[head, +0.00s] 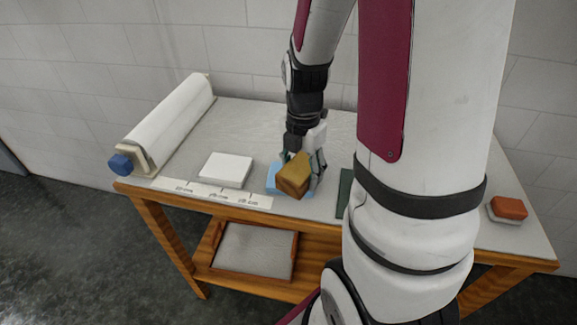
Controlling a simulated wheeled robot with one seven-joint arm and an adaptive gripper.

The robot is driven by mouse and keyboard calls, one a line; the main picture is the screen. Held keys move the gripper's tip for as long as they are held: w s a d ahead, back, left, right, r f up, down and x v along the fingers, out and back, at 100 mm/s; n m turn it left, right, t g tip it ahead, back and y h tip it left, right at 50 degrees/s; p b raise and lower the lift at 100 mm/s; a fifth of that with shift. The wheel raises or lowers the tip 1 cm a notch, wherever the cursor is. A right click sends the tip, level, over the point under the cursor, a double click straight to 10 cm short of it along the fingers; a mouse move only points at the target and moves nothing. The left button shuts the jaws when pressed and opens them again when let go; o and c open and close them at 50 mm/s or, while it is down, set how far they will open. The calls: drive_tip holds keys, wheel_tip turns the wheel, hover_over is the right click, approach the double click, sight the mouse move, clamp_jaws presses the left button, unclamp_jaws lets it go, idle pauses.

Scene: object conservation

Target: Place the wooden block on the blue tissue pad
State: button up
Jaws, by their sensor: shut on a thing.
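The wooden block (293,176) is brown and tilted, held in my gripper (305,168) over the table's front middle. My gripper is shut on the block, with its fingers at the block's sides. The blue tissue pad (273,178) lies on the table under and behind the block, and much of it is hidden by the block and gripper. I cannot tell whether the block touches the pad.
A white pad (226,169) lies left of the blue one, with a labelled strip (212,193) along the front edge. A dark green mat (344,194) is partly behind my arm. A red-brown block (508,207) sits far right.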

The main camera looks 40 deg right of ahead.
sight(292, 166)
drive_tip(key=w, duration=0.1)
drive_tip(key=w+d, duration=0.1)
drive_tip(key=w, duration=0.1)
drive_tip(key=w+d, duration=0.1)
drive_tip(key=w, duration=0.1)
drive_tip(key=shift+w+f, duration=0.25)
drive_tip(key=shift+f+p, duration=0.3)
drive_tip(key=shift+f, duration=1.5)
drive_tip(key=shift+f, duration=0.15)
drive_tip(key=o, duration=1.3)
drive_tip(key=shift+o, duration=0.2)
